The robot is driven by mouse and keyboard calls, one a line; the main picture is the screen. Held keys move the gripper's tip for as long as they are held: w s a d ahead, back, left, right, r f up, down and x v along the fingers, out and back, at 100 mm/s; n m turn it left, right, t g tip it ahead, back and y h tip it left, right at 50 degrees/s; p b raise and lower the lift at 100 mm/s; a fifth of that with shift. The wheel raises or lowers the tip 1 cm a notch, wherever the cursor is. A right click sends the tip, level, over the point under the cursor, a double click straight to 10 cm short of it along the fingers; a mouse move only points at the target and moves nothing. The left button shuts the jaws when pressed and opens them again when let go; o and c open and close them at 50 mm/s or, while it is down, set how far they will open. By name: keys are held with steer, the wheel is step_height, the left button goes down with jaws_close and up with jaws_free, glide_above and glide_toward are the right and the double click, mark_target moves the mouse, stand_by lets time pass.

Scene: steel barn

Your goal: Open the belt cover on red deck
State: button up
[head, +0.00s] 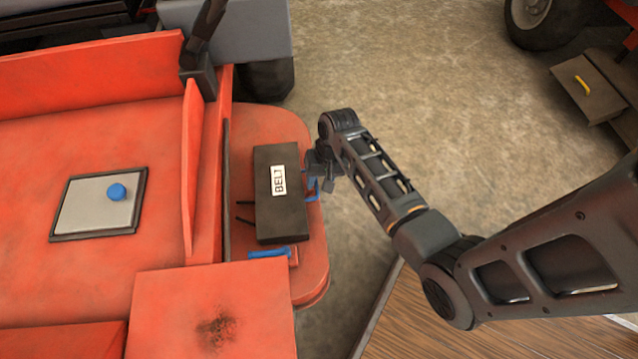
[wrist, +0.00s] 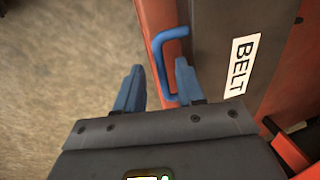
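The belt cover (head: 280,222) is a dark box lid with a white BELT label, lying shut on the rounded end of the red deck (head: 262,125). It fills the right of the wrist view (wrist: 215,55). Its blue bar handle (head: 313,188) is on the side facing my arm. My gripper (head: 317,172) is at that side, close to the handle. In the wrist view my two blue fingers (wrist: 159,78) are apart, and the handle (wrist: 161,62) shows between them in the picture. Whether either finger touches it I cannot tell.
A blue latch-like piece (head: 270,252) sits at the cover's near end. A grey panel with a blue knob (head: 117,192) lies on the deck to the left. A red upright plate (head: 190,165) stands left of the cover. Open concrete floor (head: 410,90) lies beyond my arm.

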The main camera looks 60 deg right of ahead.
steer(key=shift+w+f, duration=0.1)
steer(key=shift+f, duration=0.25)
steer(key=shift+c, duration=0.5)
jaws_close()
